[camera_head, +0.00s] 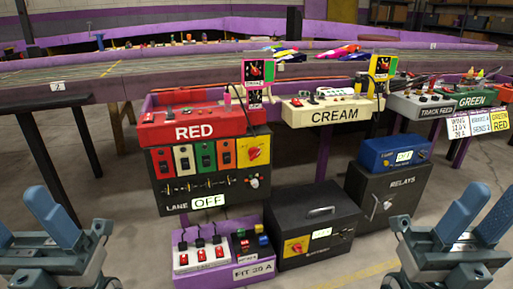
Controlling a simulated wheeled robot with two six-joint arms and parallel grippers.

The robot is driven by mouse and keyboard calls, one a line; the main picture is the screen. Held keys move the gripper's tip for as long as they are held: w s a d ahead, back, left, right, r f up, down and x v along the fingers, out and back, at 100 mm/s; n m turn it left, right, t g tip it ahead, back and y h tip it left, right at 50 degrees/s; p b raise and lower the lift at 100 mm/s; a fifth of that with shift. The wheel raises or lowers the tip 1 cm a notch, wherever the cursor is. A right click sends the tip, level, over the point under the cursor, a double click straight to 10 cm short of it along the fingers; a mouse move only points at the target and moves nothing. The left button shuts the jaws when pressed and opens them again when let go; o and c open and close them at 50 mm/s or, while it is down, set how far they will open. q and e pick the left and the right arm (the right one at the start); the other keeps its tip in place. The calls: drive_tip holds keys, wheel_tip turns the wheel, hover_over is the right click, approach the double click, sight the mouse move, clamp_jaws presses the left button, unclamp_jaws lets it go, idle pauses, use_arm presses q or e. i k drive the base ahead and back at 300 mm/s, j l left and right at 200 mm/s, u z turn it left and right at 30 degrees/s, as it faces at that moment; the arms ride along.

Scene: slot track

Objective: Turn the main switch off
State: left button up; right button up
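No label reading "main switch" is legible. A yellow plate with a red rotary knob (296,247) is on the front of the black box with a handle (330,215) on the floor. A similar yellow plate with a red knob (253,151) is at the right end of the black panel under the red RED box (195,127). That panel also has several coloured rocker switches (205,156) and a label reading OFF (208,201). My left gripper (30,222) is open and empty at the lower left. My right gripper (470,222) is open and empty at the lower right. Both are apart from the panels.
A purple lower box (225,255) carries red switches with black levers. A grey RELAYS cabinet (390,195) with a blue box (393,153) on top stands right. The CREAM box (330,110) and the track table (200,65) are behind. Floor beside the panels is clear.

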sight(254, 152)
drive_tip(key=i+l, duration=0.85)
